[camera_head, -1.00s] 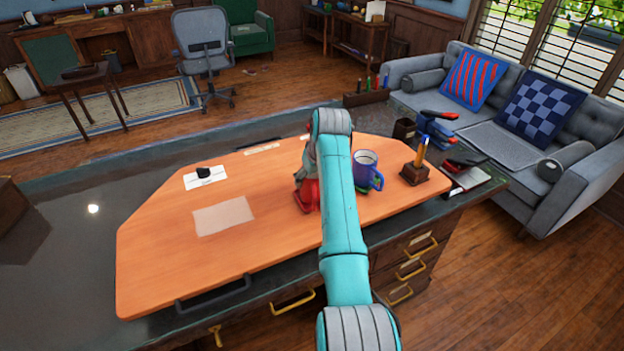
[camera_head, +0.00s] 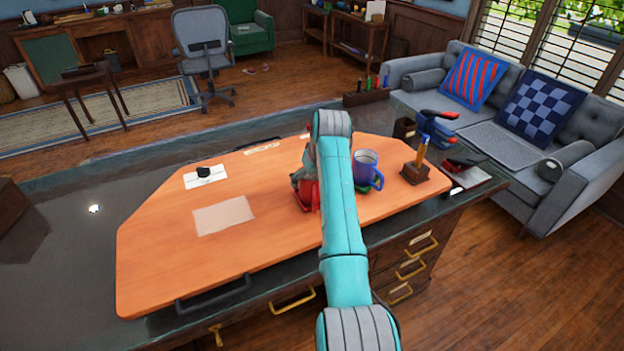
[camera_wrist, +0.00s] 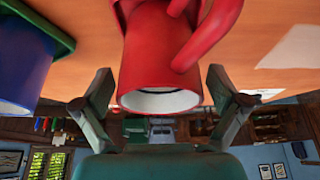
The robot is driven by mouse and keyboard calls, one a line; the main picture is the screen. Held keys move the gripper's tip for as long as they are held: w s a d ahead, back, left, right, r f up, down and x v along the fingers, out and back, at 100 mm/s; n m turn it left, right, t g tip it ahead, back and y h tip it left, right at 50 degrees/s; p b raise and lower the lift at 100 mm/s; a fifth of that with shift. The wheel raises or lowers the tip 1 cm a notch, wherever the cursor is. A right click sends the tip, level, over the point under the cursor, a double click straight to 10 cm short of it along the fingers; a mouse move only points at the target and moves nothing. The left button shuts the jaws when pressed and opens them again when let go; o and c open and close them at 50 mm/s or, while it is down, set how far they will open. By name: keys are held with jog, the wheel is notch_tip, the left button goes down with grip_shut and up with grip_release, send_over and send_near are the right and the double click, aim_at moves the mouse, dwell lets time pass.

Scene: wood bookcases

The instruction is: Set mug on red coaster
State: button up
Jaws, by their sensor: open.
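A red mug (camera_wrist: 160,60) fills the middle of the wrist view, its open white-lined rim towards the camera and its handle on the right. A wider red edge (camera_wrist: 119,12) behind its base may be the red coaster; I cannot tell whether they touch. My gripper (camera_wrist: 160,80) is open, with one finger on each side of the mug's rim. In the head view, red (camera_head: 307,196) shows beside my arm, which hides most of the mug and gripper. A blue mug (camera_head: 366,171) stands just right of my arm on a green coaster (camera_head: 369,187).
The blue mug (camera_wrist: 22,70) is close to my left finger in the wrist view. A wooden pen holder (camera_head: 414,175) stands right of it. White papers (camera_head: 223,215) lie on the orange desk top (camera_head: 165,265), whose left side is mostly clear.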

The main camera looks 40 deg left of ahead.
jog(key=v, duration=1.1)
jog(key=shift+d+r, duration=0.25)
jog(key=shift+r, duration=0.1)
